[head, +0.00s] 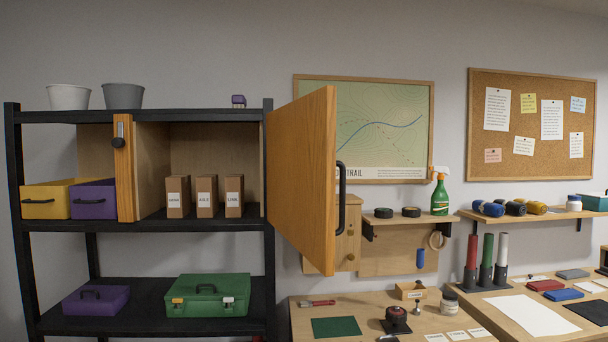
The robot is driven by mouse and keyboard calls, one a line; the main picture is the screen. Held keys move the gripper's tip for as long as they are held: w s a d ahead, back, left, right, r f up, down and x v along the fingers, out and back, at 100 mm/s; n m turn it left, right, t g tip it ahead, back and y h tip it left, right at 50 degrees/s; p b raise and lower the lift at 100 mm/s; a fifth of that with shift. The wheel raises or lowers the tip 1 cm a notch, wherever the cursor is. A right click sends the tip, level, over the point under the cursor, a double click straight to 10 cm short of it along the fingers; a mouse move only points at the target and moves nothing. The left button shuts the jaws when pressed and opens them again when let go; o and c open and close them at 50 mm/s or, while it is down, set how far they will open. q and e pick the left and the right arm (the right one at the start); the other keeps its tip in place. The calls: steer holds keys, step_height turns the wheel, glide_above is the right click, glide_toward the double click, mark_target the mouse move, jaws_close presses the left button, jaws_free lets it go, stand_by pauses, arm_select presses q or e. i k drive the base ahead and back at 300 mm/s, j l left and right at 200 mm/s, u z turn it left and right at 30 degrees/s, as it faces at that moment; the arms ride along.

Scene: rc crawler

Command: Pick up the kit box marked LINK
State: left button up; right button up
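The kit box marked LINK (234,197) is a small upright brown carton with a white label. It stands at the right end of a row of three similar boxes inside the wooden cabinet on the black shelf rack. The box marked AXLE (207,197) is in the middle. The left box (178,197) has a label too small to read surely. The cabinet's right door (302,180) stands wide open toward me, with a black handle on it. Neither of my grippers shows in the head view.
A wooden panel (123,170) with a latch stands left of the boxes. Yellow (46,199) and purple (94,199) bins sit beside it. A green case (207,295) lies on the shelf below. A cluttered workbench (360,305) is at the right, beyond the door.

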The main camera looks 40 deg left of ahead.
mark_target(234, 184)
steer(key=i+u, duration=0.15)
steer(key=u, duration=1.3)
steer(key=i+l+u, duration=0.15)
steer(key=u, duration=0.15)
steer(key=i+l+u, duration=0.15)
steer(key=l+u, duration=0.5)
steer(key=i+l, duration=0.1)
steer(key=l, duration=0.25)
steer(key=i+l+u, duration=0.1)
steer(key=l, duration=0.6)
steer(key=i+j, duration=0.3)
steer(key=j, duration=0.25)
